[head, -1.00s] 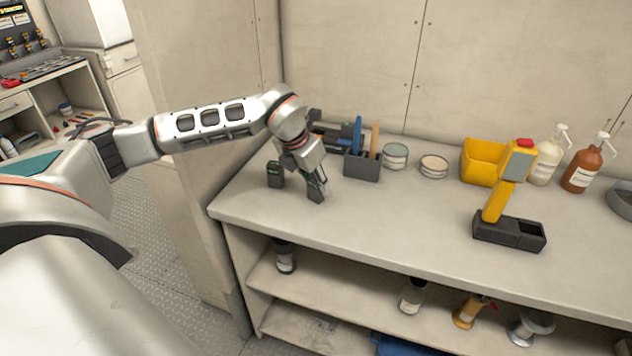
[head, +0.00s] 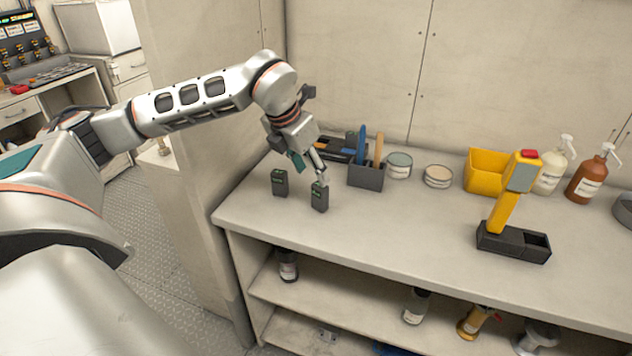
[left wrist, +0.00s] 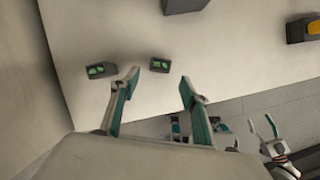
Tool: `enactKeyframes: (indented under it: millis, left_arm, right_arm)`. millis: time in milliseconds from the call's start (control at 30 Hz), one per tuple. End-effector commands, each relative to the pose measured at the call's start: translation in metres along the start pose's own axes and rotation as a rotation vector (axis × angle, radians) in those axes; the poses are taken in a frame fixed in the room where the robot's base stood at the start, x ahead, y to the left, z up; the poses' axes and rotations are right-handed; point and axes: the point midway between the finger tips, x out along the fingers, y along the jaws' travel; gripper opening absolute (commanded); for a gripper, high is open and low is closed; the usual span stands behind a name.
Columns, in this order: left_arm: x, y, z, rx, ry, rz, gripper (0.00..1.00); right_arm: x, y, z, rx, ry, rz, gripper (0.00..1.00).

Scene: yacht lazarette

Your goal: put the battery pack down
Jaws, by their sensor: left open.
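Two dark battery packs with green-marked tops stand upright on the bench, a left one (head: 280,184) and a right one (head: 319,198). My left gripper (head: 310,164) is open above the right pack, with a fingertip overlapping its top in the head view. In the left wrist view, my open left gripper (left wrist: 159,82) has one pack (left wrist: 159,65) just beyond the gap between its fingers. The other pack (left wrist: 101,70) is to the left of the fingers. Part of what looks like my right gripper (left wrist: 263,128) shows small at the lower right; its jaw state is unclear.
Behind the packs is a dark holder (head: 366,177) with upright tools, then two tins (head: 438,177), a yellow bin (head: 484,172) and pump bottles (head: 587,180). A yellow device stands in a black base (head: 512,243) at right. The bench (head: 400,235) is clear in front.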

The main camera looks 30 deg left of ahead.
Motion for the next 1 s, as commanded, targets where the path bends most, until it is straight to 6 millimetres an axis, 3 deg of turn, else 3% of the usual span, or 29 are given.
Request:
enactKeyframes:
  millis: [100, 300, 1000]
  left_arm:
    - [-0.018, 0.001, 0.001, 0.000, -0.003, 0.001, 0.45]
    - [-0.029, 0.000, 0.000, 0.001, -0.001, 0.000, 0.45]
    - [-0.030, 0.000, 0.000, 0.000, 0.000, 0.000, 0.45]
  right_arm:
    - [0.000, 0.000, -0.001, 0.000, 0.001, 0.000, 0.64]
    - [0.000, 0.000, -0.002, 0.000, 0.003, 0.000, 0.64]
    - [0.001, 0.001, -0.004, -0.001, 0.006, 0.002, 0.64]
